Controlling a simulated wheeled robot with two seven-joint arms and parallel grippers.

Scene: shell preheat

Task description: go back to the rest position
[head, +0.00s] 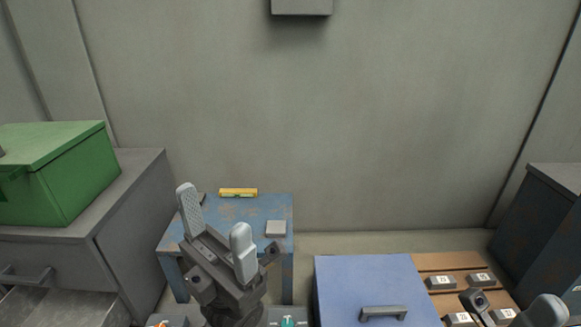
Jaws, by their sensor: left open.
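My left gripper (213,209) points upward at the lower middle-left of the head view. Its two pale fingers are spread apart, with nothing between them. It stands in front of a worn blue table and hides part of it. Part of my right gripper (512,306) shows at the bottom right edge. One pale rounded finger and a dark knob are visible there; the rest is cut off, so its opening cannot be judged.
A blue table (265,207) bears a yellow level (238,193) and a small grey block (276,228). A green box (75,180) sits on a grey cabinet (130,200) at left. A blue lid with handle (365,275) and numbered blocks (440,283) lie lower right.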

